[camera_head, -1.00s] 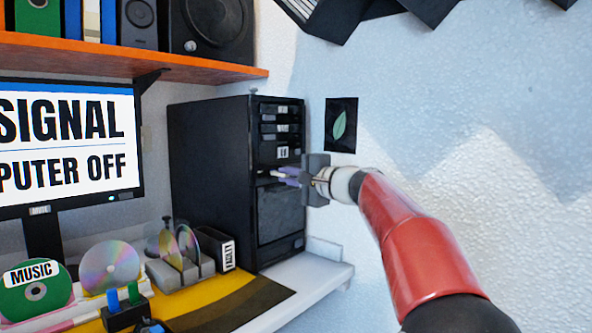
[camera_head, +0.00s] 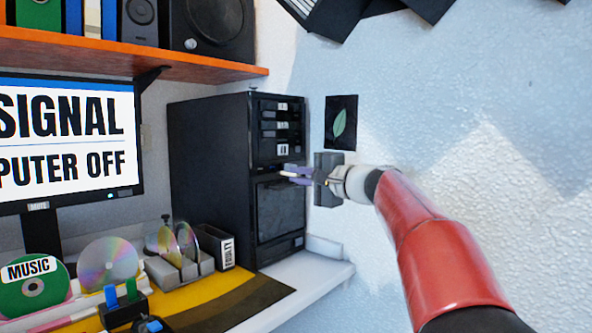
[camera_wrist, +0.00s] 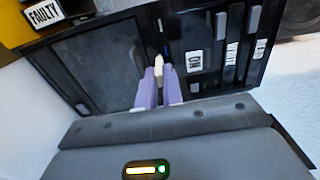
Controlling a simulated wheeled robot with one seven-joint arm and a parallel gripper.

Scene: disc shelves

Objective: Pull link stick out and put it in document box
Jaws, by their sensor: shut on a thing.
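A black computer tower (camera_head: 210,180) stands on the white desk at the right end, its front facing right; the front also fills much of the wrist view (camera_wrist: 105,65). My gripper (camera_head: 290,174) is just in front of it, level with the middle of the front. Its purple fingers (camera_wrist: 156,88) are shut on a small cream-white link stick (camera_wrist: 160,65), whose tip points at the tower front. I cannot tell whether the tip is fully clear of the port. I cannot tell any document box in these views.
A small black holder labelled FAULTY (camera_head: 215,246) stands beside the tower, next to a grey disc rack (camera_head: 180,268). A monitor (camera_head: 70,150) is at left under an orange shelf (camera_head: 120,57). Black shelves (camera_head: 345,12) hang at top right. The wall right of the tower is mostly bare.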

